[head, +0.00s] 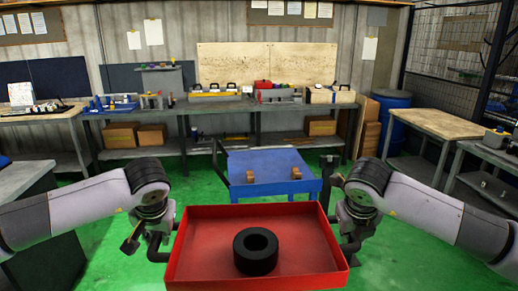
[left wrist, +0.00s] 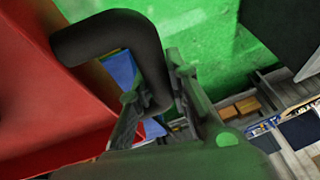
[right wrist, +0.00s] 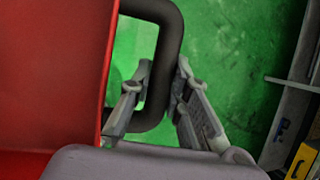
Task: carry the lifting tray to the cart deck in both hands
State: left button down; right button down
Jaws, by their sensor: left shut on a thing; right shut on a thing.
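The red lifting tray (head: 205,262) is held up in front of me in the head view, with a black ring-shaped part (head: 256,262) lying in it. My left gripper (left wrist: 155,100) is shut on the tray's dark left handle (left wrist: 110,32). My right gripper (right wrist: 155,95) is shut on the right handle (right wrist: 172,35). The tray looks about level. The cart's blue deck (head: 265,162) is ahead, beyond the tray's far edge, with two small brown blocks on it. The tray is apart from the deck.
Green floor (head: 210,185) lies around the cart. Workbenches (head: 225,105) with boxes and tools line the back wall. A wooden-topped table (head: 440,125) and blue barrel (head: 393,110) stand at the right.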

aim_at(267, 164)
jog(key=i, duration=2.7)
jog(key=i+j+z, duration=0.2)
jog(key=i, duration=0.45)
jog(key=l, duration=0.1)
